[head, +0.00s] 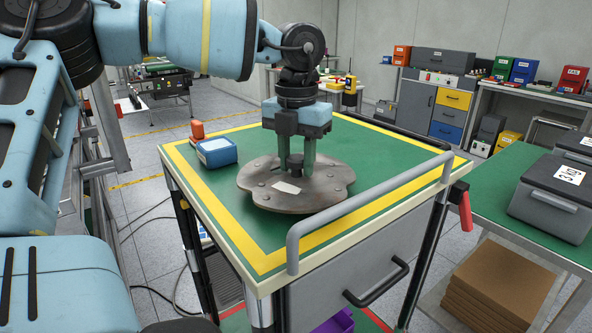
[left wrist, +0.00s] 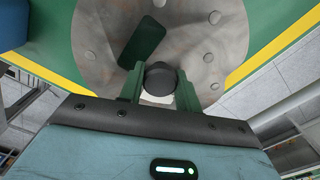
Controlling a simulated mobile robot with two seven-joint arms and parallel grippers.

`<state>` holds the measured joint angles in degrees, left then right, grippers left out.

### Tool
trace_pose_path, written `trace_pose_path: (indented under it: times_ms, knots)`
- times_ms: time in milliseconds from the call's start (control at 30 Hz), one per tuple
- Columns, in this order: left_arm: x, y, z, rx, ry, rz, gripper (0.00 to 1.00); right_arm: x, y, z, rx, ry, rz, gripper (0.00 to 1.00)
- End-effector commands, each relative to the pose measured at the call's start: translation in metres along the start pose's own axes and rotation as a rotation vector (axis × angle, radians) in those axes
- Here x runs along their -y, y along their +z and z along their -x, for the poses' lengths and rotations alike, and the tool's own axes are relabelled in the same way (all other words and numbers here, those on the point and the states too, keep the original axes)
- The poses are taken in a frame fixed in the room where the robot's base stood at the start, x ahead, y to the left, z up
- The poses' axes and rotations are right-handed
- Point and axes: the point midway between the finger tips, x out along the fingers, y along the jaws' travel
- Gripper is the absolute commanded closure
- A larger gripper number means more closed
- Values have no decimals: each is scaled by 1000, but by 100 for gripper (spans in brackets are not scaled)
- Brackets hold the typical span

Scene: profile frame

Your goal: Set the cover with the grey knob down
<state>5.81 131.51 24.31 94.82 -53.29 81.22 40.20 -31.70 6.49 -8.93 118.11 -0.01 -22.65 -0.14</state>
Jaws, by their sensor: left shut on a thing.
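The cover (head: 328,180) is a flat, worn grey metal disc with a scalloped edge, bolt heads and a small pale label. Its dark grey knob (left wrist: 159,78) stands at the middle. My left gripper (head: 297,162) points straight down and is shut on the knob, with one green finger on each side. The cover looks level, over the green top of the cart (head: 375,150). I cannot tell whether it rests on the top or hangs just above it. In the left wrist view the cover (left wrist: 205,55) fills the upper middle. My right gripper is not in view.
A blue box (head: 217,152) and an orange item (head: 197,130) stand at the cart's left edge. A grey rail (head: 370,207) runs along the near right edge. Green surface is free behind and right of the cover. Grey cases (head: 550,205) sit on a table at right.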

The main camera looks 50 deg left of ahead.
Motion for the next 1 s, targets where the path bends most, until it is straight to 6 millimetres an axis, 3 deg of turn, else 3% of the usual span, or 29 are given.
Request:
trace_pose_path:
  times_ms: [167,567,600,700,767,1000]
  knots:
    - [0,0,-22,1,-3,0,100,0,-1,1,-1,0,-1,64]
    - [0,0,-28,2,-2,0,100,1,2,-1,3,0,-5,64]
    - [-1,0,-29,0,-2,1,65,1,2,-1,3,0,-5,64]
    - [-1,0,-28,0,-2,1,52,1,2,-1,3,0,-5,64]
    - [-1,0,-28,0,-2,1,45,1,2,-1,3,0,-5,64]
    - [-1,0,-28,0,-2,1,45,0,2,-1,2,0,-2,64]
